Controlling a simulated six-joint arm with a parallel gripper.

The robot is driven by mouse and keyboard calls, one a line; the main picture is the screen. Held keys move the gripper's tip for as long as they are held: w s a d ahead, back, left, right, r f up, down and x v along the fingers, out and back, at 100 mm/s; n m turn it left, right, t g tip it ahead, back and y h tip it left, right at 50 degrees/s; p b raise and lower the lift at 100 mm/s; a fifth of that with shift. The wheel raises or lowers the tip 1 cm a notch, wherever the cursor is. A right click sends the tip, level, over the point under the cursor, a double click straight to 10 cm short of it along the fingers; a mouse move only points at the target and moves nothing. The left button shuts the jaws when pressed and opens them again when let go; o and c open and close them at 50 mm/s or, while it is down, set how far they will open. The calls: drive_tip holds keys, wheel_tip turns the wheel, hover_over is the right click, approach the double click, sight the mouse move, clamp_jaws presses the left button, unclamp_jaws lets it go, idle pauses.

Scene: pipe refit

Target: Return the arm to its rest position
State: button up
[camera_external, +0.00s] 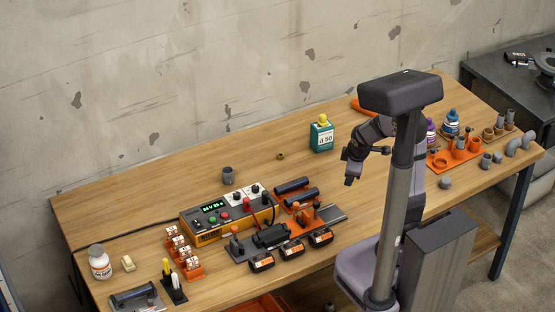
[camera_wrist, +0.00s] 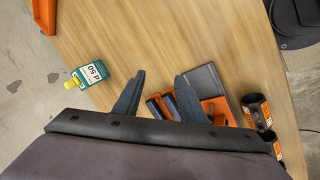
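My gripper (camera_external: 350,168) hangs over the table, to the right of the green bottle, with the arm folded close to my column. In the wrist view my gripper (camera_wrist: 155,95) has its two dark fingers spread apart with nothing between them. The wooden table (camera_external: 130,190) lies below. The green bottle (camera_external: 321,137) with a yellow cap and a "d 50" label stands upright at the back. It also shows in the wrist view (camera_wrist: 90,73).
A control box (camera_external: 215,220), an orange-and-grey fixture (camera_external: 305,215) and several battery packs (camera_external: 291,249) sit at front centre. An orange tray (camera_external: 452,158) with fittings lies right. The table's middle back is mostly clear.

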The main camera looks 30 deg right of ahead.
drive_tip(key=s+a+m+g+y+p, duration=0.1)
drive_tip(key=s+a+m+g, duration=0.1)
drive_tip(key=s+a+m, duration=0.2)
drive_tip(key=s+a+m+g+y+p, duration=0.1)
drive_tip(key=s+a+m, duration=0.4)
drive_tip(key=s, duration=0.6)
drive_tip(key=shift+a+m+g+p, duration=0.15)
drive_tip(key=shift+m+g+p, duration=0.3)
drive_tip(key=shift+g, duration=0.55)
